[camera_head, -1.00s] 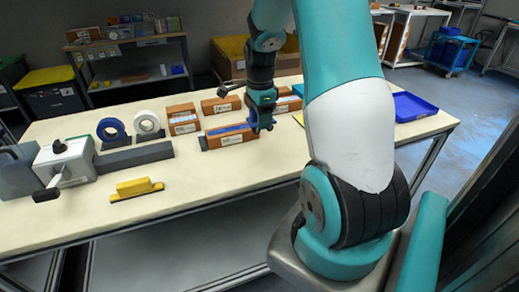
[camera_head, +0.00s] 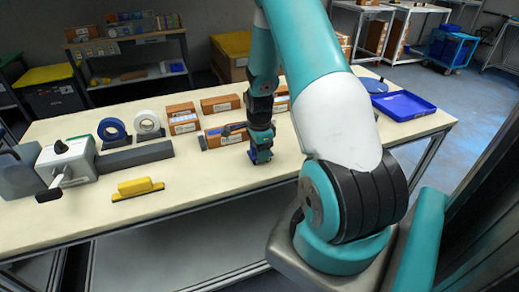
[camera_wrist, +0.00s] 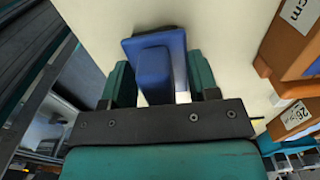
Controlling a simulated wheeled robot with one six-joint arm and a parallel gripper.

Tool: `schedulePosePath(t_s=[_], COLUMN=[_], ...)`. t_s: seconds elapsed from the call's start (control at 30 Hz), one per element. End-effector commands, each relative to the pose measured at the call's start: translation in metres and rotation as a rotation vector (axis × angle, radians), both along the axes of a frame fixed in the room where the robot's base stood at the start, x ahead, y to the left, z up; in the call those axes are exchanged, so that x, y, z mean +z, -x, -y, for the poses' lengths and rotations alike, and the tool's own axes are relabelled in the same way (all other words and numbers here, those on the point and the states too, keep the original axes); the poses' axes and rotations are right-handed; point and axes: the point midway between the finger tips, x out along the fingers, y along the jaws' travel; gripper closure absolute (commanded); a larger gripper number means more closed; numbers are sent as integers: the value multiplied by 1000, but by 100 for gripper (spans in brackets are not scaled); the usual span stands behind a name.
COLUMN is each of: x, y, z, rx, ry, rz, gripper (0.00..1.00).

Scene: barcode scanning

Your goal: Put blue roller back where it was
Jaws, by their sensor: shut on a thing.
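The blue roller (camera_wrist: 154,46) has a flat base and a raised block-like grip. It is between the two teal fingers in the wrist view. My gripper (camera_wrist: 160,80) is shut on that grip. In the head view my gripper (camera_head: 262,150) points down over the front middle of the table, with the blue roller (camera_head: 262,157) at its tip. The roller is at or just above the tabletop; I cannot tell whether it touches.
Brown boxes (camera_head: 220,104) stand just behind my gripper. A yellow block-shaped tool (camera_head: 136,187), tape rolls (camera_head: 147,124) and a grey machine (camera_head: 67,165) are to the left. A blue tray (camera_head: 402,105) is at the right. The tabletop (camera_head: 210,176) between is clear.

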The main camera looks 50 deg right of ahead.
Motion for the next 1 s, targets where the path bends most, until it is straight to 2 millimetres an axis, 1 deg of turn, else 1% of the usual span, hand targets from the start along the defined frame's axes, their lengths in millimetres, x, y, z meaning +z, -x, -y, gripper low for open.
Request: schedulePosePath(t_s=[0.27,0.3,0.33,0.4,0.5,0.53,0.57,0.6,0.63,0.87,0.97,1.0], x=[-9,-11,-12,-14,-14,-15,-15,-15,-14,-12,-6,-1], y=[0,0,0,1,1,1,1,1,1,0,0,0], z=[0,0,0,-1,-1,-1,-1,-1,-1,-1,0,0], rx=[0,0,0,0,0,0,0,0,0,0,0,0], ry=[-1,-1,-1,-2,-2,-3,-3,-3,-3,-1,-1,0], rz=[-1,-2,-2,-3,-3,-4,-4,-4,-3,-2,-1,0], gripper=[80,86,86,98,98,38,31,22,20,20,20,20])
